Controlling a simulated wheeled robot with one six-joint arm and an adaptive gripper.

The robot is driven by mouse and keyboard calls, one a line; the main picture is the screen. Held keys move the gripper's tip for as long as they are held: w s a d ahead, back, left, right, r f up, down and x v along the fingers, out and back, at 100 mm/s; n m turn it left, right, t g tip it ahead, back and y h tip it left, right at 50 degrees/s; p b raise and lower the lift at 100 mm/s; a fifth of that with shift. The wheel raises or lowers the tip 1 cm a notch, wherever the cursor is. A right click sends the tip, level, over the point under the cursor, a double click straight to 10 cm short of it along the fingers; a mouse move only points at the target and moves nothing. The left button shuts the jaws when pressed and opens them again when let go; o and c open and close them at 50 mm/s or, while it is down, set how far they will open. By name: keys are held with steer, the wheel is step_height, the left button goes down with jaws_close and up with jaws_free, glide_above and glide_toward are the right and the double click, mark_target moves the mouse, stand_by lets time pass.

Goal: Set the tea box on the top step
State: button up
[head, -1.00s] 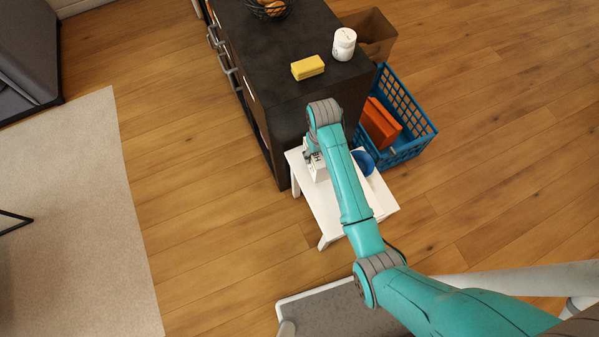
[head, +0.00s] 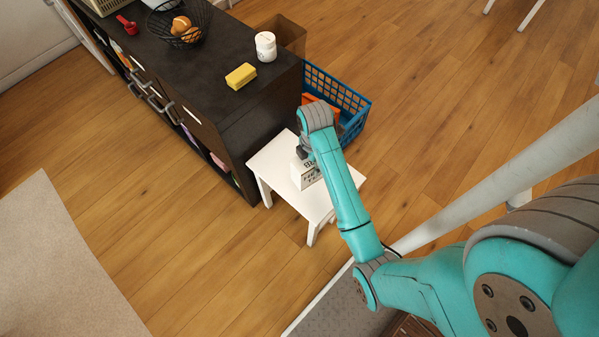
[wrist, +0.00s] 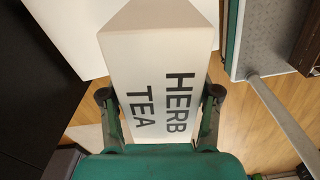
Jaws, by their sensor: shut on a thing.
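The tea box (head: 305,175) is a white carton with dark lettering, in the head view over the white step stool's top (head: 270,160). In the wrist view the tea box (wrist: 158,60) reads "HERB TEA" and fills the middle. My gripper (head: 304,155) is shut on it, and the wrist view shows one finger of my gripper (wrist: 160,94) on each side of the box. Part of the white top (wrist: 65,30) shows beyond the box in the wrist view. I cannot tell whether the box touches the top. My arm hides the stool's right part.
A dark cabinet (head: 215,90) stands left of the stool, with a yellow sponge (head: 241,76), a white jar (head: 266,46) and a wire fruit bowl (head: 182,28) on it. A blue crate (head: 345,95) stands behind the stool. The wooden floor in front is clear.

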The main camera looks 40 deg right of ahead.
steer(key=shift+s+d+f+n, duration=0.35)
steer(key=shift+s+f+n, duration=0.1)
steer(key=shift+f, duration=1.1)
steer(key=shift+s+d+f+n, duration=0.3)
steer(key=shift+d+f+n, duration=0.1)
steer(key=shift+f, duration=1.1)
steer(key=shift+s+d+f+n, duration=0.3)
steer(key=shift+s+f+n, duration=0.15)
steer(key=shift+f, duration=1.1)
steer(key=shift+f, duration=0.15)
steer(key=o, duration=1.2)
